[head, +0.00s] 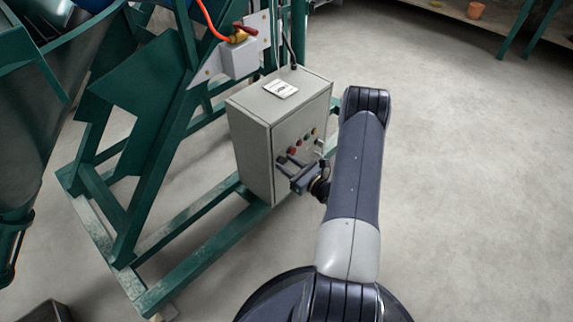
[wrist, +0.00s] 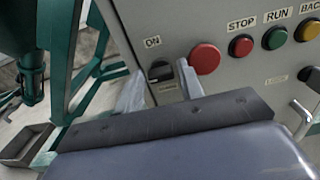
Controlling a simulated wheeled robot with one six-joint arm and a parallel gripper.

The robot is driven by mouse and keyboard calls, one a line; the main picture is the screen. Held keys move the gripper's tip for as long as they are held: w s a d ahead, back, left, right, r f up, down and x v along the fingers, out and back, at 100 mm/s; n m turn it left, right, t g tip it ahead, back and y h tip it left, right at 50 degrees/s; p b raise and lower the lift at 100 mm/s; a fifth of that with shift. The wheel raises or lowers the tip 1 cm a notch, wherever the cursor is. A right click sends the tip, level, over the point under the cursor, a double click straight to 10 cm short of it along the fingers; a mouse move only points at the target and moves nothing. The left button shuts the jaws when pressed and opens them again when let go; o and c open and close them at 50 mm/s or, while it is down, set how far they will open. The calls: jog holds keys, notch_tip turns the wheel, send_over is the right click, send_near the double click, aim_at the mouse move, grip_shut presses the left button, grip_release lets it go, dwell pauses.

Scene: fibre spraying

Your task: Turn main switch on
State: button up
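The main switch (wrist: 160,73) is a small black rotary knob on the grey control box (head: 249,152), under an "ON" label (wrist: 152,42) in the wrist view. A lower label under it is too small to read. My gripper (wrist: 161,69) is open, with one finger on each side of the knob. The fingertips are close to the panel; I cannot tell whether they touch the knob. In the head view my gripper (head: 283,165) is at the lower part of the box's button face, and the switch is hard to make out there.
Right of the switch are a large red button (wrist: 205,58), a red STOP button (wrist: 240,45), a green RUN button (wrist: 275,37) and a yellow button (wrist: 307,30). A metal handle (wrist: 301,115) sticks out at right. A green frame (head: 205,240) surrounds the box; open floor (head: 460,170) lies right.

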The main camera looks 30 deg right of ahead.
jog(key=shift+w+a, duration=0.15)
jog(key=shift+w, duration=0.25)
jog(key=c, duration=0.7)
